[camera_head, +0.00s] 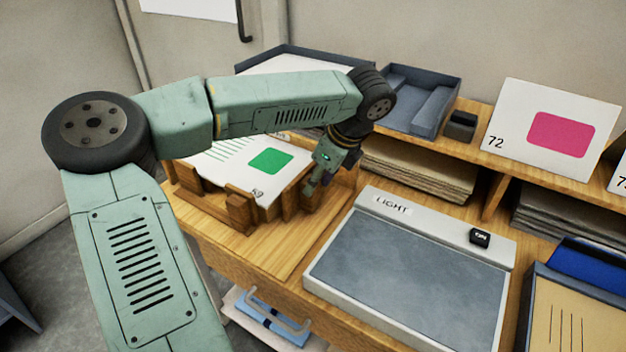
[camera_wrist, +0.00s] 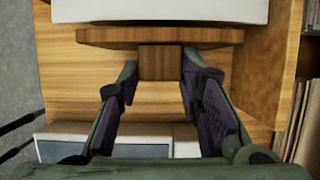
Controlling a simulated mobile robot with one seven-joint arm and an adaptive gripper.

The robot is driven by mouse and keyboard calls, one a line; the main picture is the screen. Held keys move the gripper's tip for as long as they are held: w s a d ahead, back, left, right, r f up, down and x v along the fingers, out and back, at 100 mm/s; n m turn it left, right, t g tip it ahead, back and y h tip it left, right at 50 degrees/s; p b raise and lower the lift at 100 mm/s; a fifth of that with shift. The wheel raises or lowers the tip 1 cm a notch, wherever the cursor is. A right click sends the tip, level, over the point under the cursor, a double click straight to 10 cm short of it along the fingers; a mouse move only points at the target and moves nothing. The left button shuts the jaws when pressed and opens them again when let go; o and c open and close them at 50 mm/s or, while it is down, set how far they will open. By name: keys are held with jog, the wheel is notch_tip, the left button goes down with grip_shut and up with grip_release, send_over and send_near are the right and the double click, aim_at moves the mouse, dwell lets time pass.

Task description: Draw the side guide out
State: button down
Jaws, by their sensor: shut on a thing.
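The wooden side guide (camera_wrist: 110,36) shows in the wrist view as a bar along the edge of the white sheet stack (camera_wrist: 160,10), with a square block (camera_wrist: 160,63) sticking out towards me. My gripper (camera_wrist: 160,72) is shut on this block, one finger on each side. In the head view, my gripper (camera_head: 314,188) reaches down at the right side of the stack of printed sheets (camera_head: 232,168), which has a green patch on top. The guide is partly hidden there behind my gripper.
Other wooden guides (camera_head: 238,208) stand at the stack's near edge. The light box (camera_head: 410,270) lies to the right, with a strip of bare wood (camera_head: 320,238) between. Shelves with paper piles (camera_head: 420,170) stand behind. A card marked 72 (camera_head: 550,135) leans on the upper shelf.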

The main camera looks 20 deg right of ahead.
jog(key=shift+s+d+b, duration=0.45)
jog(key=shift+s+d, duration=0.15)
jog(key=shift+s, duration=0.2)
jog(key=shift+s+d+b, duration=0.45)
jog(key=shift+s+d, duration=0.1)
jog(key=shift+s, duration=0.2)
jog(key=c, duration=1.1)
grip_release()
jog(key=v, duration=1.2)
